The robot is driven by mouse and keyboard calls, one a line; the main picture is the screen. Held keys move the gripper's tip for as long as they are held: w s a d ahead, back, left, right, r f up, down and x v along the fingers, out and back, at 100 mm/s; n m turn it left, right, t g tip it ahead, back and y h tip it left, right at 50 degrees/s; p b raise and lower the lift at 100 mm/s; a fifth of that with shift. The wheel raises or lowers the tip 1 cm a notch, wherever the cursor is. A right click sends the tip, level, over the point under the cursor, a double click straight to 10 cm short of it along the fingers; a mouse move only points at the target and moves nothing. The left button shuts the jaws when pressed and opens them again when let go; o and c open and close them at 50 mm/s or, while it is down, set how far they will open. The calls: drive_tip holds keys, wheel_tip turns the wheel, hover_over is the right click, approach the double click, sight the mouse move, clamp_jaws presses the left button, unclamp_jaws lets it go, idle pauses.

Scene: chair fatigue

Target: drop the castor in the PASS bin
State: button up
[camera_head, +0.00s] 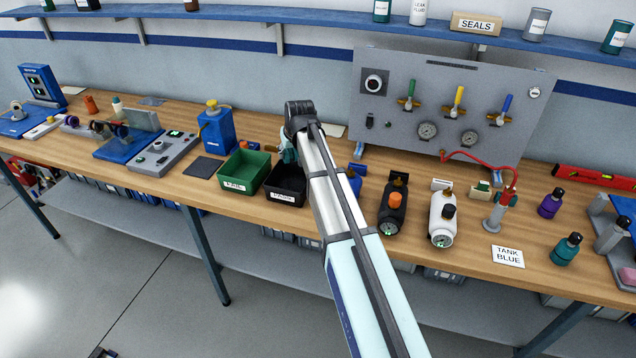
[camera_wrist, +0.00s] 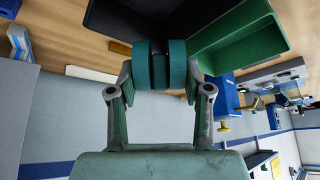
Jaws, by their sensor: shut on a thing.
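The castor (camera_wrist: 152,66), a teal twin wheel, is held between the two fingers of my gripper (camera_wrist: 160,78) in the wrist view. The black bin (camera_wrist: 118,18) is beyond the castor there, and the green bin (camera_wrist: 262,40) is at upper right. In the head view, the green bin (camera_head: 233,186) and the black bin (camera_head: 283,199) stand side by side on the bench. Both have white front labels too small to read surely. My gripper (camera_head: 288,156) is around the back of the black bin, partly hidden by my arm. I cannot tell its height above the bin.
A blue can (camera_head: 216,132) and a grey control box (camera_head: 166,153) stand left of the bins. Black (camera_head: 392,210) and white (camera_head: 441,218) cylinders stand right of my arm. A gauge panel (camera_head: 450,85) rises behind, below a blue shelf (camera_head: 330,17).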

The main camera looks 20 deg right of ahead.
drive_tip(key=shift+d+f, duration=0.1)
drive_tip(key=shift+d, duration=0.45)
drive_tip(key=shift+a+f+b, duration=0.15)
drive_tip(key=shift+f+b, duration=0.2)
drive_tip(key=shift+f, duration=0.2)
drive_tip(key=shift+f+b, duration=1.1)
drive_tip(key=shift+f, duration=1.25)
drive_tip(key=o, duration=1.3)
drive_tip(key=shift+c, duration=0.2)
drive_tip(key=v, duration=1.2)
